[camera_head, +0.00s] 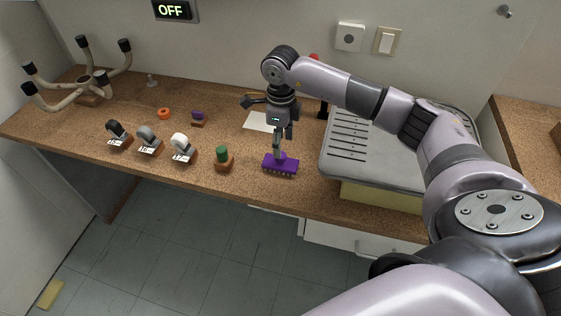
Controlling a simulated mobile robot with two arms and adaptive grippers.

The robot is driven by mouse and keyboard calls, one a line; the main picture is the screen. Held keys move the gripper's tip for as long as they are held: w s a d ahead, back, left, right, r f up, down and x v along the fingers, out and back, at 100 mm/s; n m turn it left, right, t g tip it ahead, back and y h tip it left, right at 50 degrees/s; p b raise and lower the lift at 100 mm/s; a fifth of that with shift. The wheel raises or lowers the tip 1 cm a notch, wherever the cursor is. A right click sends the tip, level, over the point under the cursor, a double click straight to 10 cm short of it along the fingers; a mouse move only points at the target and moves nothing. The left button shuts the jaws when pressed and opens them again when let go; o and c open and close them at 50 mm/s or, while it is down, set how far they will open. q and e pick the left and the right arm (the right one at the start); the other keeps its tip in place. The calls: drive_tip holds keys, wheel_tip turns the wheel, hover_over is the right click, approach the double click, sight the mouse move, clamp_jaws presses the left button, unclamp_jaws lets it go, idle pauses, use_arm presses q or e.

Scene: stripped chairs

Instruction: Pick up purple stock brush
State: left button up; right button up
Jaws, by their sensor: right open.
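The purple stock brush (281,166) lies near the front edge of the wooden counter, with its bristles facing down. My right gripper (278,151) points down at it from above, with its fingertips at or just over the brush's top. The jaws are open. I cannot tell whether the fingers touch the brush. My left gripper is not in view.
A green-topped block (223,159) stands left of the brush. Several small stands (181,149) and an orange ring (164,113) lie further left. A grey ribbed tray (345,150) is to the right. White paper (257,122) lies behind the gripper.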

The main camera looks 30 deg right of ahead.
sight(281, 162)
drive_tip(key=shift+f, duration=0.25)
drive_tip(key=f, duration=0.1)
drive_tip(key=f+p, duration=0.1)
drive_tip(key=f, duration=0.1)
drive_tip(key=f+p, duration=0.1)
drive_tip(key=shift+s+a+f, duration=0.15)
drive_tip(key=shift+s+a, duration=0.05)
drive_tip(key=shift+s, duration=0.05)
drive_tip(key=shift+f, duration=0.25)
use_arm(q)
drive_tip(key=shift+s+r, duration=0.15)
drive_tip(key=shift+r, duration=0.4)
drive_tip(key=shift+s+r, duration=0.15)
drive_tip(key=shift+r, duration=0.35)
use_arm(e)
drive_tip(key=shift+c, duration=0.4)
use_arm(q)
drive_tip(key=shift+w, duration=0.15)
use_arm(e)
clamp_jaws()
